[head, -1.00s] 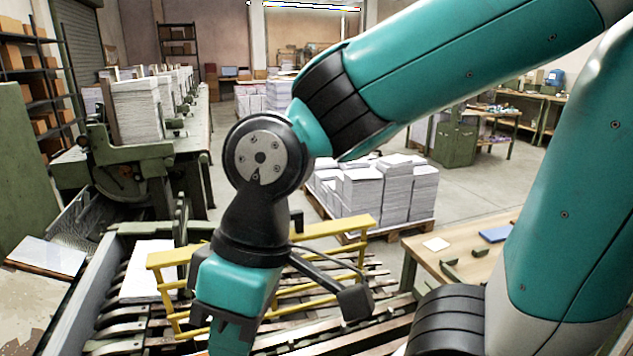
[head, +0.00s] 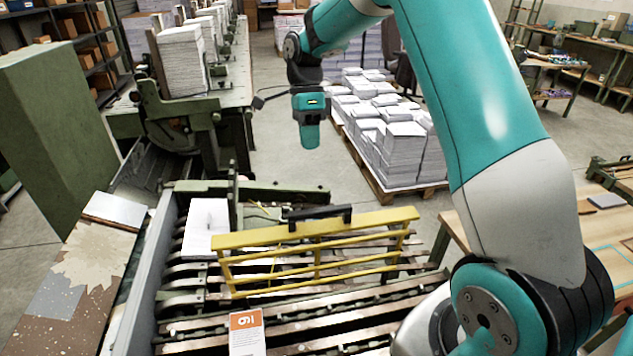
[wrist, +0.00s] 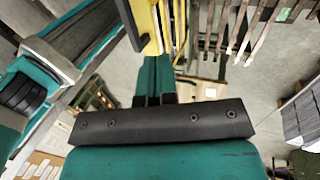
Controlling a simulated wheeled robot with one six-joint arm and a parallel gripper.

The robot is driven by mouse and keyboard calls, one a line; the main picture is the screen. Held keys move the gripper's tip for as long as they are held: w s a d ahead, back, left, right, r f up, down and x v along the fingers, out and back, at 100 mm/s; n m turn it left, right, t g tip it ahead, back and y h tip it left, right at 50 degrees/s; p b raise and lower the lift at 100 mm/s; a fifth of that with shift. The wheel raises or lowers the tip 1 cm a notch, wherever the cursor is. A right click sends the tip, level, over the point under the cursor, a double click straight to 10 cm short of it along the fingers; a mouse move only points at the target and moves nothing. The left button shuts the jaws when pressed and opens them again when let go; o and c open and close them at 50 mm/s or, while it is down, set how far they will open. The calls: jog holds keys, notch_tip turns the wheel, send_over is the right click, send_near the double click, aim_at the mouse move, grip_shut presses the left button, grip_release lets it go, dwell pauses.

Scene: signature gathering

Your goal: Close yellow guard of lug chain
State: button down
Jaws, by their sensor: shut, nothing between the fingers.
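The yellow guard (head: 317,232) is a barred frame with a black handle (head: 318,215) along its top rail. It stands raised over the metal bars of the lug chain (head: 320,318), in the middle of the head view. Whether it is upright or leaning is hard to tell. My gripper (head: 311,140) hangs beyond and above the guard, apart from it and empty. In the wrist view my gripper (wrist: 154,75) is shut, its fingers close together. Part of the yellow guard (wrist: 147,27) shows past the fingertips at the top there.
A white paper stack (head: 206,232) lies on the chain's left end. An orange-and-white label (head: 247,335) is in front. A pallet of paper stacks (head: 385,130) stands behind, and a wooden table (head: 600,240) is at the right. Floor is clear between machine and pallet.

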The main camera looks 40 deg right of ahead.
jog(key=s+a+f+p, duration=0.2)
jog(key=s+f+p, duration=0.2)
jog(key=f, duration=0.5)
jog(key=shift+s+a+f, duration=0.35)
jog(key=shift+s+a, duration=0.05)
jog(key=shift+s, duration=0.9)
